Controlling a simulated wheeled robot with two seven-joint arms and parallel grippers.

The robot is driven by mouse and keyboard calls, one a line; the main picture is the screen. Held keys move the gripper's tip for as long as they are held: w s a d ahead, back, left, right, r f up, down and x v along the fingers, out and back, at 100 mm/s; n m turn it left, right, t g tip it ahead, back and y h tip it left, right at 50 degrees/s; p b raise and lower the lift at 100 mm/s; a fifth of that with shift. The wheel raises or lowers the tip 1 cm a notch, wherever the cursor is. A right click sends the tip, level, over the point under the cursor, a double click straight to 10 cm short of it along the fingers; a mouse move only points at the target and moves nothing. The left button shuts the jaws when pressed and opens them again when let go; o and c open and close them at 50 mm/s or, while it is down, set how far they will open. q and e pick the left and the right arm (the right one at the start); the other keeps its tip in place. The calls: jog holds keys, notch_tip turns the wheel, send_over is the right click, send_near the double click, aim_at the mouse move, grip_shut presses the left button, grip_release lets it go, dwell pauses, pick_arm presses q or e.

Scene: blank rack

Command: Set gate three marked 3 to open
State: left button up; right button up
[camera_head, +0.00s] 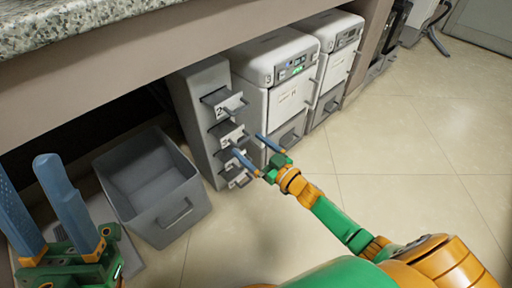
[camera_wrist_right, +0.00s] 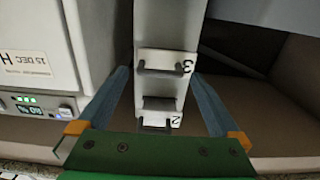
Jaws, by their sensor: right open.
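The grey rack (camera_head: 190,112) stands upright under the counter, with several white-fronted gates and dark handles down its narrow front. Gate three (camera_wrist_right: 187,67), marked 3, shows in the right wrist view, where the picture is upside down. Gate two (camera_wrist_right: 175,121), marked 2, is lower in that picture and top in the head view (camera_head: 221,112). My right gripper (camera_head: 247,145) is open in front of the rack. In the wrist view its fingers flank the column, with gate three's handle (camera_wrist_right: 162,68) between their tips. Contact cannot be told. My left gripper (camera_head: 25,168) is open and empty.
A grey open bin (camera_head: 168,215) stands on the floor left of the rack. White machines (camera_head: 275,62) with displays and grey drawers stand right of it. The granite counter (camera_head: 60,25) overhangs from above. The tiled floor (camera_head: 410,130) at right is clear.

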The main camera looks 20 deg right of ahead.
pick_arm(q)
jog(key=w+f+n+g+y+p, duration=0.1)
jog(key=w+f+n+g+y, duration=0.1)
jog(key=w+f+g+y, duration=0.3)
jog(key=w+f+y, duration=0.1)
jog(key=w+f, duration=0.1)
jog(key=w, duration=0.2)
jog(key=shift+d+f+n+g, duration=0.15)
jog(key=shift+d+n+g, duration=0.15)
jog(key=shift+d, duration=0.1)
pick_arm(e)
jog(key=v, duration=0.4)
jog(key=shift+s, duration=0.15)
